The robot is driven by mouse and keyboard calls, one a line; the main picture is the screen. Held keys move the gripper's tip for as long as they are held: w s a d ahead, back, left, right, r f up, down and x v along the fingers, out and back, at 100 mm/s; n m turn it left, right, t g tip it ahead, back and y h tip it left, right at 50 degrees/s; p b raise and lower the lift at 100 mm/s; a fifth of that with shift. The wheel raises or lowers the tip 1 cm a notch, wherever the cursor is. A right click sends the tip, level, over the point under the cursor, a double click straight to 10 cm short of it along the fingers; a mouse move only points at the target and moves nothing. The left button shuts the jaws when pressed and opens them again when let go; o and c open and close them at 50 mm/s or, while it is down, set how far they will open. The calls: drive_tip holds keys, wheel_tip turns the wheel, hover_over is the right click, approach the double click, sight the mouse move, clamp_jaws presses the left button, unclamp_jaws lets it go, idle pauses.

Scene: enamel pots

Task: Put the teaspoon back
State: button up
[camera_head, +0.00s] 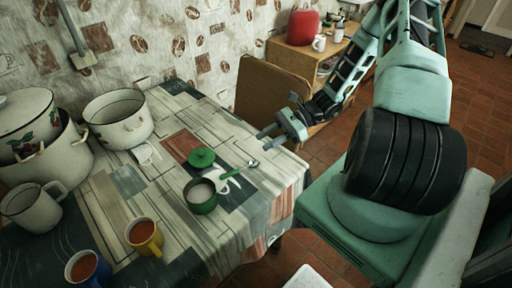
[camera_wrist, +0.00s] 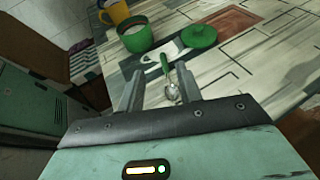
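The teaspoon has a green handle and a metal bowl. In the head view the teaspoon (camera_head: 230,174) lies near the table's right edge, its bowl toward my gripper. In the wrist view the teaspoon (camera_wrist: 166,66) shows between and beyond my fingers, and they do not grip it. My gripper (camera_head: 271,138) is above the table edge, to the right of the spoon; in the wrist view the gripper (camera_wrist: 160,82) has its two fingers apart. A green pot (camera_head: 203,204) with white contents stands uncovered left of the spoon, also in the wrist view (camera_wrist: 137,40). Its green lid (camera_head: 201,158) lies beside it.
A yellow mug (camera_head: 146,239), a blue mug (camera_head: 88,269) and a white mug (camera_head: 33,207) stand on the patterned table (camera_head: 125,180). Large enamel pots (camera_head: 119,120) stand at the back left. A chair (camera_head: 270,92) and a wooden cabinet (camera_head: 292,57) are behind my gripper.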

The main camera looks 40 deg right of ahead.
drive_tip(key=v, duration=0.7)
drive_tip(key=a+r+n+g+h, duration=0.3)
drive_tip(key=a+r+n+g, duration=0.1)
drive_tip(key=a+n, duration=0.4)
drive_tip(key=a+r+n+g+h, duration=0.2)
drive_tip(key=a+r+n+g, duration=0.25)
drive_tip(key=a, duration=0.65)
drive_tip(key=s+a+r+n+t+h, duration=0.1)
drive_tip(key=s+a+r+n+h, duration=0.2)
drive_tip(key=s+a+n, duration=0.3)
drive_tip(key=s+a+r+n+t+h, duration=0.2)
drive_tip(key=s+a+r+n+h, duration=0.2)
drive_tip(key=s+a+n, duration=0.3)
drive_tip(key=a+n+b, duration=0.1)
drive_tip(key=a+n, duration=0.1)
drive_tip(key=n, duration=0.2)
drive_tip(key=shift+s+a+r, duration=0.25)
drive_tip(key=shift+s+a, duration=0.05)
drive_tip(key=shift+a, duration=0.05)
drive_tip(key=shift+d+t, duration=0.15)
drive_tip(key=shift+t, duration=0.1)
